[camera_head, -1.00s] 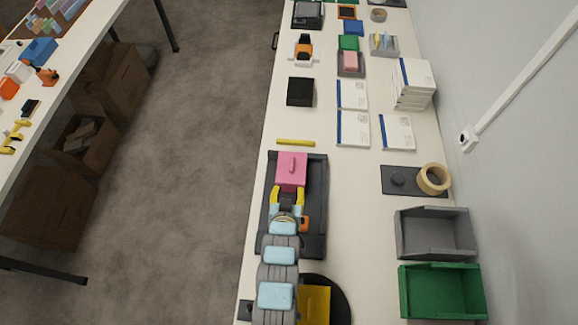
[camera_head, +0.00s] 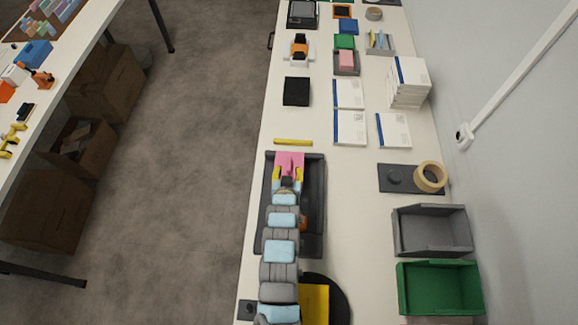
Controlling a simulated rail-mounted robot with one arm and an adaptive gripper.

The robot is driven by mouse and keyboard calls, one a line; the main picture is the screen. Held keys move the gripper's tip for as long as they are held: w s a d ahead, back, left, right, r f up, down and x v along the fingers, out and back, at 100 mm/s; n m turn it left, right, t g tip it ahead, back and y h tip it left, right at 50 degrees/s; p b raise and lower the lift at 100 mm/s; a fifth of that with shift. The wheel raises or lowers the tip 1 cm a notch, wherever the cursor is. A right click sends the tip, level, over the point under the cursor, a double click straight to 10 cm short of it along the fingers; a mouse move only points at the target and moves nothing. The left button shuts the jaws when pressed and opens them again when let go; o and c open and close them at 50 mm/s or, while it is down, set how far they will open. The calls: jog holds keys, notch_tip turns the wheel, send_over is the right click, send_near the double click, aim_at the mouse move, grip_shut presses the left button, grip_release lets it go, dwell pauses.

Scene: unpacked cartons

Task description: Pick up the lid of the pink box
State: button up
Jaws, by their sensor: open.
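The pink box (camera_head: 290,157) sits at the far end of a dark grey tray (camera_head: 311,232) on the white table. Only its far top part shows; my gripper and arm cover the near part. My gripper (camera_head: 288,174), with yellow fingers, is open over the near side of the pink box, one finger on each side of a pink part in the middle. That part is probably the lid's handle, but it is mostly hidden. I cannot tell whether the fingers touch it.
A yellow bar (camera_head: 293,142) lies just beyond the tray. White booklets (camera_head: 350,127) and a black box (camera_head: 296,91) lie farther back. A tape roll (camera_head: 430,177), a grey bin (camera_head: 432,231) and a green bin (camera_head: 440,288) stand to the right. The table between tray and bins is clear.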

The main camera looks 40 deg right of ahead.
aim_at(289, 165)
jog(key=shift+x, duration=1.35)
jog(key=shift+p+x, duration=0.3)
jog(key=shift+x, duration=1)
grip_shut()
